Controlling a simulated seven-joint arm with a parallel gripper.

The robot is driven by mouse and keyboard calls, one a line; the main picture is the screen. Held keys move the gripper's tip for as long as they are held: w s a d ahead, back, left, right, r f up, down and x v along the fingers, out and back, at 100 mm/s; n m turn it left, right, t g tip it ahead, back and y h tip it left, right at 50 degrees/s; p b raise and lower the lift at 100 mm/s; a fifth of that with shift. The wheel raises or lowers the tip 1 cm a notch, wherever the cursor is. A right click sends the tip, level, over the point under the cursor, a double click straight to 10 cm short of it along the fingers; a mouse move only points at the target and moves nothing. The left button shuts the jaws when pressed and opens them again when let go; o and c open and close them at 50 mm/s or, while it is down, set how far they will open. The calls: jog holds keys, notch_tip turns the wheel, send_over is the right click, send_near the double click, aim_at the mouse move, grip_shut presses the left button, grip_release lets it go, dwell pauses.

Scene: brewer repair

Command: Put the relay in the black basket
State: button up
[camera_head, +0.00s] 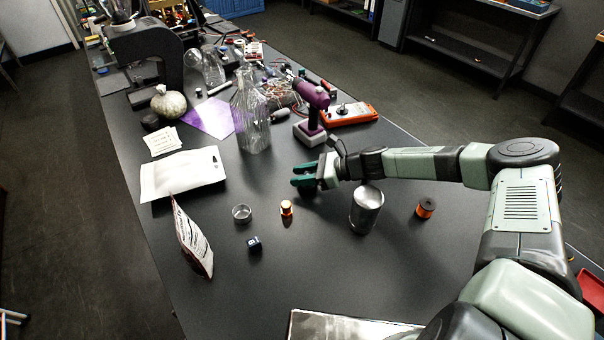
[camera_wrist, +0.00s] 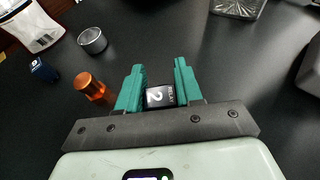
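The relay (camera_wrist: 160,96) is a small black block with white print reading "2" on the face toward the wrist camera. It shows between the two teal fingers of my gripper (camera_wrist: 160,72) and about fills the gap. Whether the fingers press on it, or whether it rests on the table, I cannot tell. In the head view my gripper (camera_head: 304,176) is low over the middle of the dark table, fingers pointing left, and the relay is hidden there. I do not see a black basket in either view.
Left of my gripper are an orange cylinder (camera_head: 287,208), a round tin (camera_head: 242,213) and a dark blue cube (camera_head: 254,243). A metal cup (camera_head: 366,209) and an orange spool (camera_head: 425,208) stand close to my arm. Glass bottles (camera_head: 251,115) stand behind.

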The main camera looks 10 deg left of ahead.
jog(key=o, duration=0.5)
jog(key=shift+r, duration=0.1)
jog(key=shift+r, duration=3.4)
